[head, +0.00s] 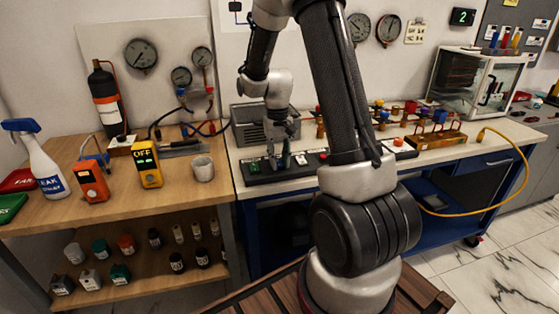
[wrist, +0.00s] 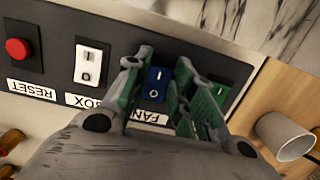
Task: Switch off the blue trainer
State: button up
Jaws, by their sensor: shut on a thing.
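The blue-framed trainer bench (head: 478,167) stands at the centre and right of the head view, with a dark switch strip (head: 268,177) along its front edge. In the wrist view the strip carries a blue rocker switch (wrist: 157,84) marked I and O, above a partly covered FAN label (wrist: 150,117). My gripper (head: 283,160) is down at the strip's left part. In the wrist view my gripper (wrist: 170,80) has its green-padded fingers on both sides of the blue rocker, shut on it. The fingers hide parts of its edges.
A white rocker (wrist: 88,63), a red RESET button (wrist: 18,49) and a green rocker (wrist: 220,92) flank it. A grey cup (wrist: 282,135) stands close by on the wooden bench. A yellow OFF meter (head: 147,165) and spray bottle (head: 38,160) are farther left.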

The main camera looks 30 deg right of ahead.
jog(key=shift+w+g, duration=0.2)
jog(key=shift+g, duration=0.5)
jog(key=o, duration=1)
jog(key=v, duration=1.2)
jog(key=shift+d+r, duration=0.1)
jog(key=shift+d, duration=0.2)
